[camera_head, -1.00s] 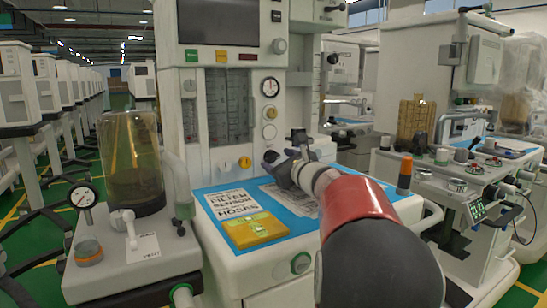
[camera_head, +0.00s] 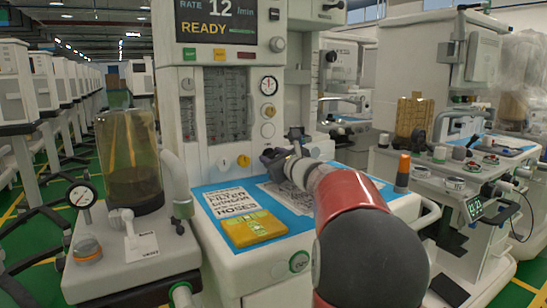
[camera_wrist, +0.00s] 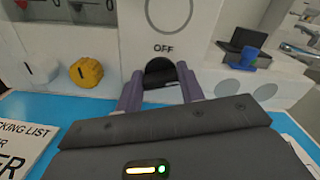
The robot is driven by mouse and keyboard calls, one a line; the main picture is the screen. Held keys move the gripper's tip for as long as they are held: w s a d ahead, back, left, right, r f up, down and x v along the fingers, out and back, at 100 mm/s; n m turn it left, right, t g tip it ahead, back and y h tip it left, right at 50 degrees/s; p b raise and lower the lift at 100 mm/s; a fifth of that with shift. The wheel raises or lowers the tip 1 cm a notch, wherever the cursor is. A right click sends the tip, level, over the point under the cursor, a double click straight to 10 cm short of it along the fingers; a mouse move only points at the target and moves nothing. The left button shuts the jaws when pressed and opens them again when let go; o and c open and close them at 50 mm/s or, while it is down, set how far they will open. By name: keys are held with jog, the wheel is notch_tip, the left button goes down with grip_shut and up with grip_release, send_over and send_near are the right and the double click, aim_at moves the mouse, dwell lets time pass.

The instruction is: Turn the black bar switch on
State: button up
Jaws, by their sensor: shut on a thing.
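The black bar switch (camera_wrist: 160,68) sits low on the front of the white machine, below a round opening with the word OFF under it, in the wrist view. My gripper (camera_wrist: 159,84) has its two purple-grey fingers on either side of the switch, shut on it. In the head view my gripper (camera_head: 272,157) is at the machine's front panel, above the blue worktop, and it hides the switch there. The screen (camera_head: 217,22) at the top of the machine is lit and reads RATE 12 /min and READY.
An orange-yellow knob (camera_wrist: 86,72) is left of the switch, and a blue fitting (camera_wrist: 248,56) is to the right. A yellow box (camera_head: 254,229) and printed sheets lie on the blue worktop (camera_head: 300,221). A glass bellows jar (camera_head: 129,160) stands at left. Another cart is at right.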

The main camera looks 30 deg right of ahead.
jog(key=shift+r+m+p, duration=0.15)
jog(key=shift+m+p, duration=0.35)
jog(key=shift+m, duration=1.5)
jog(key=o, duration=1)
jog(key=shift+s+a+b, duration=0.15)
jog(key=shift+s+b, duration=0.2)
jog(key=shift+s, duration=3.6)
